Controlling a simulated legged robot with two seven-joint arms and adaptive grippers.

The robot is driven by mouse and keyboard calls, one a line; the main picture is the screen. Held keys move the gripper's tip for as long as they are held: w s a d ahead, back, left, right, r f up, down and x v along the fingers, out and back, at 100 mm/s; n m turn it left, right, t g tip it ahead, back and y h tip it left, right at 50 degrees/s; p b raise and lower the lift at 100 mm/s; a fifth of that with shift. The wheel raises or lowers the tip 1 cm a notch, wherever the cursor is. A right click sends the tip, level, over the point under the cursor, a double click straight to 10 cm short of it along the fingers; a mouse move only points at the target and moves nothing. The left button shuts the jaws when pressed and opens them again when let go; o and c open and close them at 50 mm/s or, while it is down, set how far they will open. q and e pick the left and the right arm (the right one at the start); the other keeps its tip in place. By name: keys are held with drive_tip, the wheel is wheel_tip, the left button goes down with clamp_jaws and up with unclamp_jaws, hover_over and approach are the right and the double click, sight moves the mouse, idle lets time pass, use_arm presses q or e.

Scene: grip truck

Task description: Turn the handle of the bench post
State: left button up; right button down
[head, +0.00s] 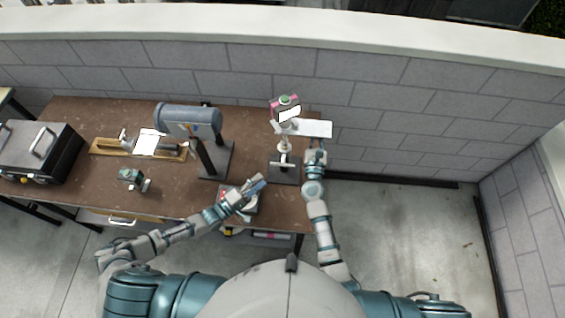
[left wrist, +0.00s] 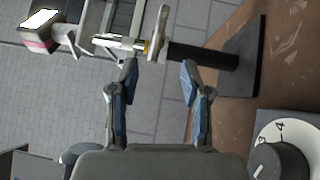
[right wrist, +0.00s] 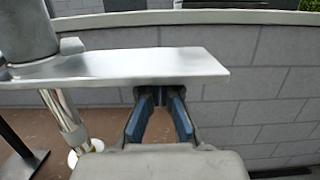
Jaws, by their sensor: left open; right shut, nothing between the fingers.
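The bench post (head: 284,158) stands upright on a dark base plate near the table's right end. It has a pale disc partway up and a pink-and-green top. A flat silver bar (head: 316,129), seemingly its handle, juts right near the top and crosses the right wrist view (right wrist: 150,68). My right gripper (head: 317,150) is shut and empty, its fingertips (right wrist: 159,94) at the bar's lower edge; I cannot tell whether they touch. My left gripper (head: 258,185) is open and empty, left of the post's base. The left wrist view shows the post's dark shaft (left wrist: 200,55) beyond its fingers.
A dial device (head: 248,203) lies under my left gripper; its numbered dial (left wrist: 290,135) shows close by. Left of the post stands a grey cylinder on a stand (head: 188,120). Further left are a wooden board (head: 105,146) and a black case (head: 62,155). A brick wall (head: 370,95) runs behind.

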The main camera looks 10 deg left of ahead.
sight(283, 163)
use_arm(q)
drive_tip(key=x, duration=1.1)
drive_tip(key=shift+w+d, duration=0.15)
drive_tip(key=shift+w, duration=0.1)
drive_tip(key=shift+c, duration=0.2)
drive_tip(key=shift+f, duration=0.1)
clamp_jaws()
